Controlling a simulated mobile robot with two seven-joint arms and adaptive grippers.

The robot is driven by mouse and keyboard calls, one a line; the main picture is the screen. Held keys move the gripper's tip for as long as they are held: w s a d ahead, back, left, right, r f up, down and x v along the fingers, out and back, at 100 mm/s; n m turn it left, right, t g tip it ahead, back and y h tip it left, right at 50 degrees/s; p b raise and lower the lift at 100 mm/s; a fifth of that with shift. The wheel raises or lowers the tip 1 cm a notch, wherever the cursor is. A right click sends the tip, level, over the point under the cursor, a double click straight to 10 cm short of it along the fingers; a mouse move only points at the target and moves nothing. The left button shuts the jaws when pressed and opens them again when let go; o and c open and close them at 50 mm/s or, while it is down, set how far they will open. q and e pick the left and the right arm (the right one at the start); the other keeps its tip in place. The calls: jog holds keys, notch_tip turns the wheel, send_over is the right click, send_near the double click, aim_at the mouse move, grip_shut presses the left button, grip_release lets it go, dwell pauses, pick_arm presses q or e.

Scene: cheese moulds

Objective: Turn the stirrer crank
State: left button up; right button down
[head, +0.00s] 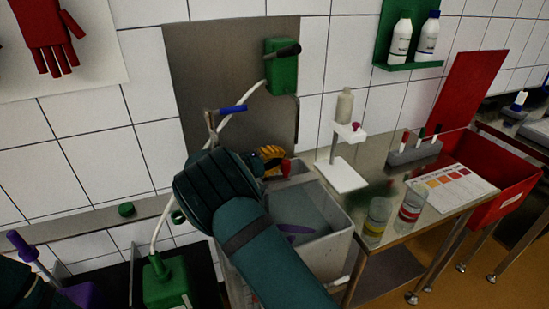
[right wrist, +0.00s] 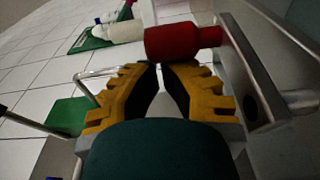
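My right gripper (head: 275,156) has yellow fingers. In the right wrist view its tips (right wrist: 160,66) are almost together, with nothing seen between them; contact with the handle cannot be told. The grey vat (head: 345,242) is partly hidden by my right arm. My left gripper is out of view.
A blue-handled metal lever (head: 232,109) stands behind my right wrist. A green wall box (head: 281,75) carries a black lever. A steel table (head: 385,205) right of the vat holds jars, a stand and a colour chart. A red crate (head: 517,196) stands farther right.

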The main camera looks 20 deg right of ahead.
aim_at(283, 165)
jog(key=shift+s+d+m+g, duration=0.2)
jog(key=shift+s+m+g, duration=0.5)
jog(key=shift+g, duration=0.5)
jog(key=shift+s, duration=0.4)
jog(key=shift+s, duration=0.35)
jog(key=shift+s+a+m+g, duration=0.1)
jog(key=shift+s+m+g, duration=0.15)
jog(key=shift+m+g, duration=0.3)
jog(key=shift+s+a+m+g, duration=0.1)
jog(key=shift+s+m+g, duration=0.2)
jog(key=shift+g, duration=0.45)
jog(key=shift+w, duration=0.15)
